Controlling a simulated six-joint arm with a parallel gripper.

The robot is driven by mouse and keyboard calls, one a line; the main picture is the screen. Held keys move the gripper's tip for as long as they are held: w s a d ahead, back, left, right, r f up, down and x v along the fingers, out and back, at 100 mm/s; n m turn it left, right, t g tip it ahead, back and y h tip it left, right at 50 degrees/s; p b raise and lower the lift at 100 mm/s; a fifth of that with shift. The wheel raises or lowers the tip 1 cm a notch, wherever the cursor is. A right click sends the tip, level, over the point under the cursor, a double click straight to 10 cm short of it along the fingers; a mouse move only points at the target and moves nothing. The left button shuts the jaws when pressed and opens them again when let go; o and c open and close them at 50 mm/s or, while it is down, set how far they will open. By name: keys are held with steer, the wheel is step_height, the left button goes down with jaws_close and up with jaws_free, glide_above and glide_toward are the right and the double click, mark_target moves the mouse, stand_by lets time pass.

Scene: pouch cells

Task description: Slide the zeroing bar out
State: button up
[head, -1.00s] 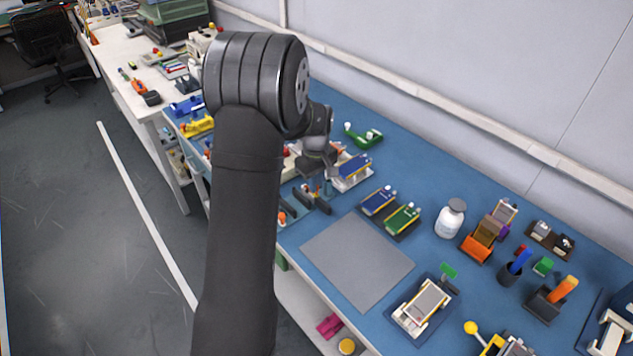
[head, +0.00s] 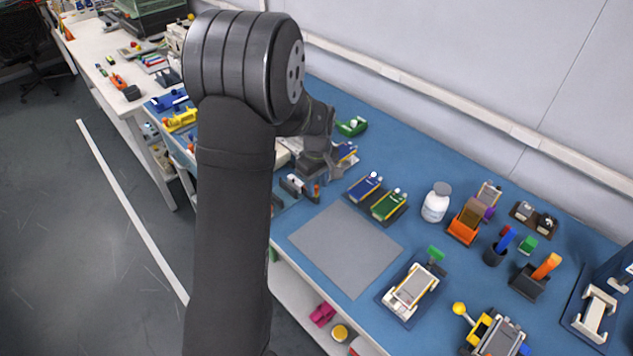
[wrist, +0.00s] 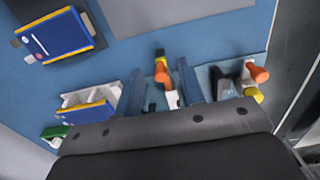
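My gripper (wrist: 161,85) is open in the wrist view, with its two blue-grey fingers apart. An orange-tipped piece (wrist: 161,70) and a small white part (wrist: 171,98) show in the gap between the fingers. I cannot tell whether the fingers touch either. In the head view my gripper (head: 317,172) is low over the bench behind the grey mat, and its fingertips are hard to make out. I cannot identify the zeroing bar with certainty. Right of the fingers in the wrist view is a fixture with an orange knob (wrist: 258,72) on a pale blue plate.
A blue pouch cell (head: 364,187) and a green one (head: 388,204) lie right of my gripper. The grey mat (head: 345,250) is bare. A white bottle (head: 436,203), an orange holder (head: 465,225) and a cell fixture (head: 411,291) stand farther right.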

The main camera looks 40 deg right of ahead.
mark_target(317, 187)
step_height(317, 187, up, 17)
steer(key=shift+r, duration=0.2)
stand_by(0.4)
stand_by(0.5)
step_height(317, 187, down, 18)
steer(key=shift+w+r, duration=0.1)
steer(key=shift+r, duration=0.15)
stand_by(0.3)
steer(key=shift+r, duration=0.1)
